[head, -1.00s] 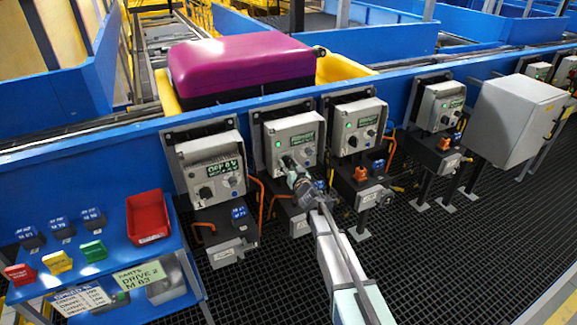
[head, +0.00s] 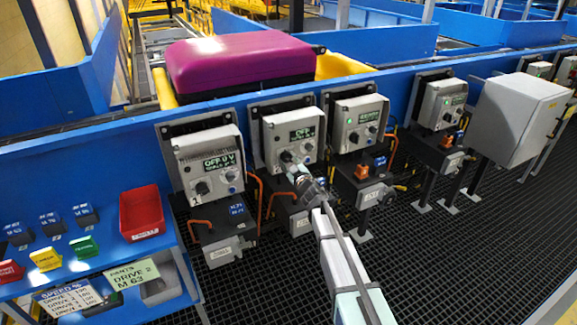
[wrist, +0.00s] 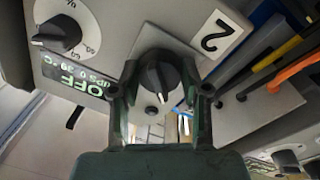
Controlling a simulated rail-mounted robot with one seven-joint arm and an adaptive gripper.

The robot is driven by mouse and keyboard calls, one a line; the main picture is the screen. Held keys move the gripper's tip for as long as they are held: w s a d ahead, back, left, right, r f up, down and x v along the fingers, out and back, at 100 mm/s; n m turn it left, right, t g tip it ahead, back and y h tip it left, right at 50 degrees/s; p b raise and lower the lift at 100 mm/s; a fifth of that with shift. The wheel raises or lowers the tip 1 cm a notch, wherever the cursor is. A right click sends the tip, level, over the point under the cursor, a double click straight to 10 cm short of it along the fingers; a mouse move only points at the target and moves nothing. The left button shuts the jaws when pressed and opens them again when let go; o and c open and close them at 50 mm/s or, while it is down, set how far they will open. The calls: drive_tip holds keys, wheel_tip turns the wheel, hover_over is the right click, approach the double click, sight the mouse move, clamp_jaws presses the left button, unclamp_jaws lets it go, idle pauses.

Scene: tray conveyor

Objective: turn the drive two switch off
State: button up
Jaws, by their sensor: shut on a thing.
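The drive two box (head: 272,130) is a grey unit second from the left in the head view. Its dark display shows OFF, which also reads on the display in the wrist view (wrist: 75,82). A white label with a 2 (wrist: 217,35) is beside the switch. The drive two switch (wrist: 158,76) is a black knob with a pointer. My gripper (wrist: 160,92) is shut on it, one finger on each side.
A second round dial (wrist: 57,32) with a printed scale is on the same panel. The drive one box (head: 205,150) is to the left, its display showing OFF. The third box (head: 358,107) is close on the right with a green lamp. A purple suitcase (head: 235,62) lies behind.

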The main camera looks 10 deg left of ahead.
drive_tip(key=n+b, duration=0.3)
drive_tip(key=n, duration=0.2)
drive_tip(key=shift+w+n+y, duration=0.15)
drive_tip(key=shift+n+y, duration=0.15)
drive_tip(key=shift+n, duration=0.1)
drive_tip(key=shift+r+n+b, duration=0.1)
drive_tip(key=shift+n+b, duration=0.65)
drive_tip(key=shift+n, duration=1.15)
drive_tip(key=o, duration=1.1)
drive_tip(key=shift+o, duration=0.2)
drive_tip(key=r+v, duration=0.1)
drive_tip(key=v, duration=1.1)
drive_tip(key=shift+d+f, duration=0.2)
drive_tip(key=shift+f, duration=0.3)
